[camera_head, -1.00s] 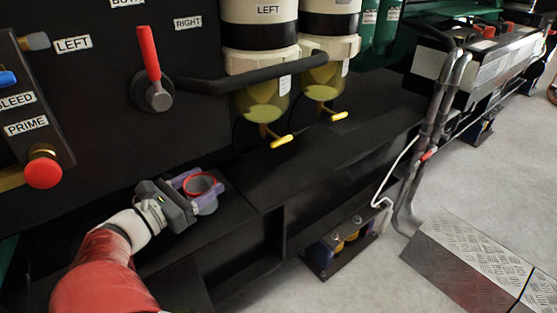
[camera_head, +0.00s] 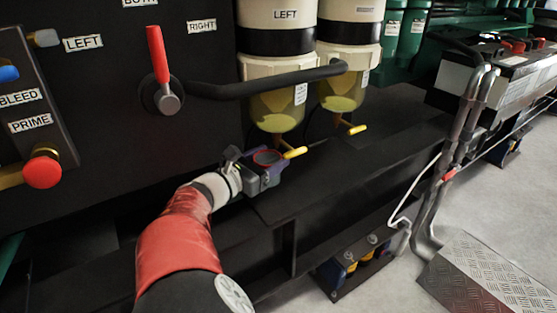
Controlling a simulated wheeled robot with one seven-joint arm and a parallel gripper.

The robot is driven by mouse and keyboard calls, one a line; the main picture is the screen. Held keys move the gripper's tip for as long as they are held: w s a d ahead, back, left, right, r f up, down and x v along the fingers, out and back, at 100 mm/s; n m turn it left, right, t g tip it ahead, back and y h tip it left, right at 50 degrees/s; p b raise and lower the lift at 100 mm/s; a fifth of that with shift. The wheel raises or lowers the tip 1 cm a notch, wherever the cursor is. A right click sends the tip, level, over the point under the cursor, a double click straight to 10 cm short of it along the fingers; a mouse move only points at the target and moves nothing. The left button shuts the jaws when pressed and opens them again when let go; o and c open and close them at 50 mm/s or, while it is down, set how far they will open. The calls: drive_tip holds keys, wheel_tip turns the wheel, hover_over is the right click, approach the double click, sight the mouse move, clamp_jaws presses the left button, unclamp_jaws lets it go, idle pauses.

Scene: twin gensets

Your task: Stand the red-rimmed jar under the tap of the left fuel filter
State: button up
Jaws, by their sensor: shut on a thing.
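The red-rimmed jar (camera_head: 267,158) is held upright in my gripper (camera_head: 264,168), which is shut on it. The left fuel filter (camera_head: 277,102), labelled LEFT, hangs above, with a yellowish bowl. Its tap (camera_head: 293,153) has a yellow handle and sits just right of and beside the jar's rim. I cannot tell whether the jar touches the tap or rests on the black ledge (camera_head: 330,165). The jar's lower part is mostly hidden by my gripper.
A second filter (camera_head: 342,90) with a yellow-handled tap (camera_head: 357,129) stands to the right. A black pipe (camera_head: 270,84) crosses before the left filter. A red lever (camera_head: 156,58) is on the panel. The ledge to the right is clear.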

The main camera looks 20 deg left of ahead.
sight(277, 159)
drive_tip(key=x, duration=0.3)
drive_tip(key=shift+w+d+f, duration=0.1)
drive_tip(key=shift+w+d, duration=0.1)
drive_tip(key=shift+w, duration=0.05)
drive_tip(key=shift+f+b, duration=0.45)
drive_tip(key=shift+f, duration=0.15)
drive_tip(key=shift+f, duration=0.2)
drive_tip(key=o, duration=1)
drive_tip(key=shift+o, duration=0.2)
drive_tip(key=shift+r, duration=0.15)
drive_tip(key=p+v, duration=0.2)
drive_tip(key=v, duration=1)
drive_tip(key=shift+s, duration=0.1)
